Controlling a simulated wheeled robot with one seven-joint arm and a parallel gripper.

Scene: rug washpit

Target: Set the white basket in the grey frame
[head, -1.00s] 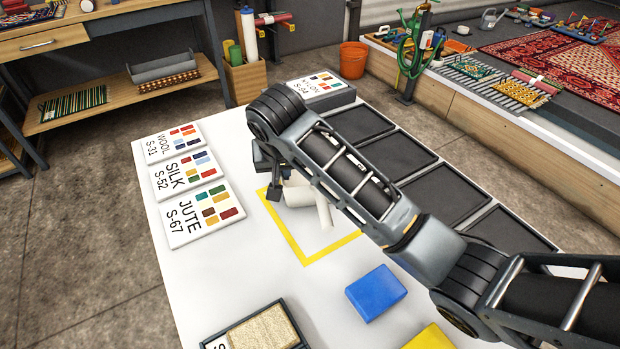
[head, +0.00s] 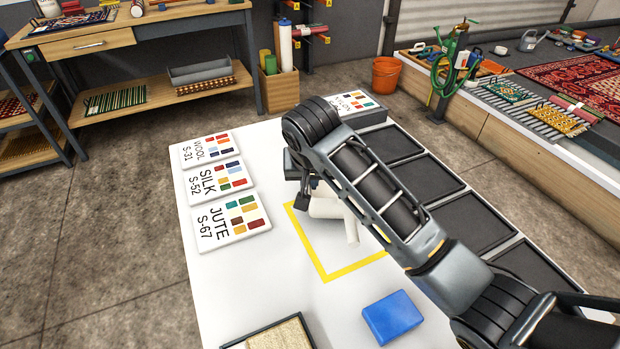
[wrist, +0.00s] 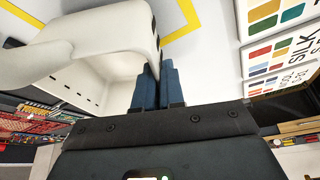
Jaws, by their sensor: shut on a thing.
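The white basket (wrist: 95,62) fills the upper left of the wrist view, and its wall is between the blue fingertips of my gripper (wrist: 153,72). In the head view, only parts of the basket (head: 326,208) show beneath my arm, over the yellow square outline on the white table. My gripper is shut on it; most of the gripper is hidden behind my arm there. I cannot tell whether the basket touches the table. I cannot pick out the grey frame for certain; a row of dark grey trays (head: 472,218) with pale dividers lies along the table's right side.
Wool, silk and jute sample cards (head: 232,222) lie along the left of the white table (head: 265,300). A blue block (head: 392,317) and a dark-edged tray with a tan pad (head: 280,335) are at the front. An orange bucket (head: 386,74) stands on the floor behind.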

